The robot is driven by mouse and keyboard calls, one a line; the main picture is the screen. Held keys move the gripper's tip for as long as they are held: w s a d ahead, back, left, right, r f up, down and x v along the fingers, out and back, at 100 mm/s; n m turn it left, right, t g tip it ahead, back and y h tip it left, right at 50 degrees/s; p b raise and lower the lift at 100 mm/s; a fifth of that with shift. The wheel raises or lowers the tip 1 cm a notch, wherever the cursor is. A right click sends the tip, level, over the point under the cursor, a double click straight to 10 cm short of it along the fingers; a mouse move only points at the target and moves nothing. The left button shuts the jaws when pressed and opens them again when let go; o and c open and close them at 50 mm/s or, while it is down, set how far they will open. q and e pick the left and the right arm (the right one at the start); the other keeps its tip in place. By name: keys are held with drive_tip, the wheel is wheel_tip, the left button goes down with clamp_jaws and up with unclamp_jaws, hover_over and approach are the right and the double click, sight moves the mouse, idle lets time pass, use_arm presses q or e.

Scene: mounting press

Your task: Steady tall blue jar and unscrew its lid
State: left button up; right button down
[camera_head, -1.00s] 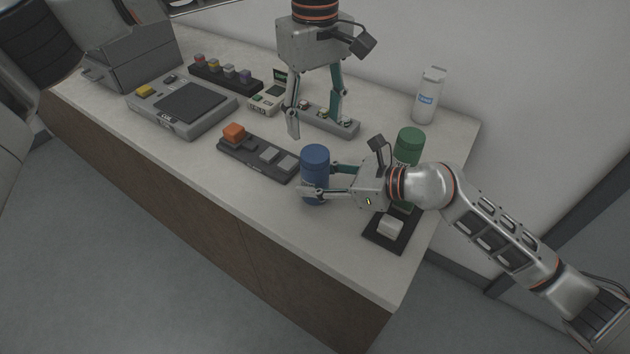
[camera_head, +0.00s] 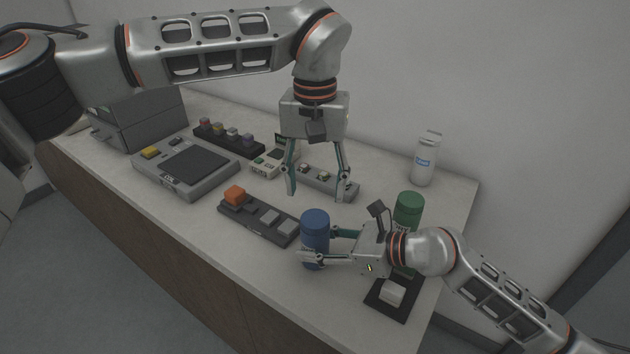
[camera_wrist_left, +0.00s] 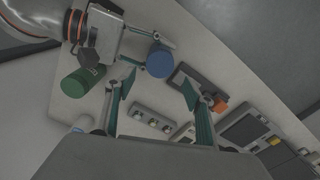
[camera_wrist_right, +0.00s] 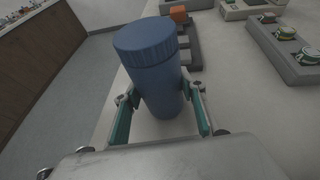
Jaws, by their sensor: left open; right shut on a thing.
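The tall blue jar (camera_head: 314,246) stands upright near the front edge of the bench, with its ribbed blue lid (camera_wrist_right: 145,42) on top. My right gripper (camera_head: 318,246) is shut on the jar's body from the right, below the lid; its fingers also flank the jar in the right wrist view. My left gripper (camera_head: 318,194) points down, open and empty, above and behind the jar, apart from it. In the left wrist view the jar's lid (camera_wrist_left: 160,62) shows beyond the open left fingers.
A green jar (camera_head: 407,212) stands just behind my right gripper. A white bottle (camera_head: 425,160) is at the back. A dark tray with an orange block (camera_head: 235,193) lies left of the blue jar. A grey strip holder (camera_head: 325,184) sits under my left gripper. A scale-like device (camera_head: 188,170) is farther left.

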sight(315, 218)
use_arm(q)
wheel_tip(315, 218, down, 8)
drive_tip(key=shift+r, duration=0.2)
idle(0.3)
